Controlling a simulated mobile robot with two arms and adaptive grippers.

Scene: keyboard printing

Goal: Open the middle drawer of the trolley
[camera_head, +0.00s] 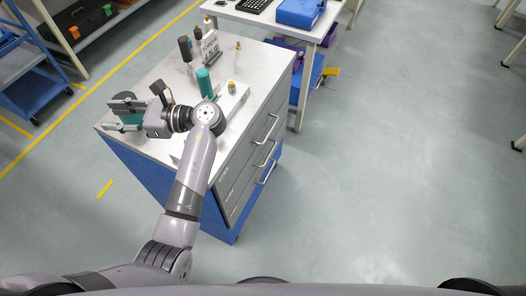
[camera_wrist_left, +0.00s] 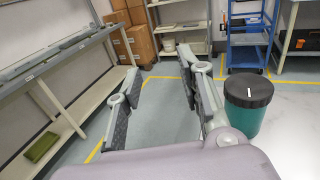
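The trolley has a white top (camera_head: 158,75), blue sides and a grey front facing right in the head view. That front has three drawers with bar handles, and the middle handle (camera_head: 265,155) lies between the upper and lower ones. All drawers look shut, though my left arm hides part of the front's near side. My left gripper (camera_head: 122,115) is above the far left part of the trolley top, away from the handles. In the left wrist view its fingers (camera_wrist_left: 160,103) are apart with nothing between them. My right gripper is not in view.
A teal container with a black lid (camera_wrist_left: 247,105) stands beside the left gripper. A teal bottle (camera_head: 204,84) and several small tools stand on the trolley top. A white table (camera_head: 270,20) is behind the trolley. The floor (camera_head: 390,160) to the right is clear.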

